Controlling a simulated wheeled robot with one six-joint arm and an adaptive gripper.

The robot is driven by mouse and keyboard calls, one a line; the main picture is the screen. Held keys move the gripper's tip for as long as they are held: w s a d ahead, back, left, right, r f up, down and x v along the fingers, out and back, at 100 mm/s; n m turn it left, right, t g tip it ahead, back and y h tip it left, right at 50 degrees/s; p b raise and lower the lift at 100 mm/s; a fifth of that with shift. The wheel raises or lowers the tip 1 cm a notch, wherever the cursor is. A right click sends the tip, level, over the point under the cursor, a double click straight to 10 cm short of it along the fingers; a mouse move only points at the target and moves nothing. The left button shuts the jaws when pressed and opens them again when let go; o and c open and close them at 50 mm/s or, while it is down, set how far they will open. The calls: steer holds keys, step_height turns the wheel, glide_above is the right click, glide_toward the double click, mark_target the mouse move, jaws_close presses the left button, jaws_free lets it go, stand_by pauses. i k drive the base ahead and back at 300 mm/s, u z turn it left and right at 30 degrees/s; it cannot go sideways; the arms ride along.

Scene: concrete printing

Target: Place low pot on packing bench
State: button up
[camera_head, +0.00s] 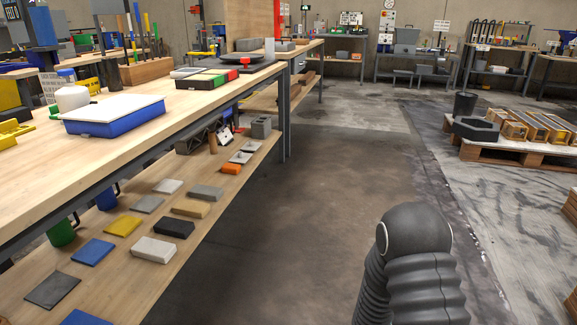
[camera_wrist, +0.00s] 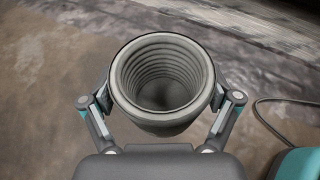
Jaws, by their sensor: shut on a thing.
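In the wrist view my gripper (camera_wrist: 165,98) is shut on the low pot (camera_wrist: 163,82), a round grey pot with a ribbed inside. One finger bears on each side of it. I look down into its open mouth, and it looks empty. Bare floor shows around it. The gripper and the pot do not show in the head view. A long wooden bench (camera_head: 190,103) runs along the left of the head view, with a lower shelf (camera_head: 195,222). No label shows which bench is the packing bench.
The floor (camera_head: 340,190) between is clear.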

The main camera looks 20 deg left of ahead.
mark_target(55, 163)
steer(key=u, duration=3.05)
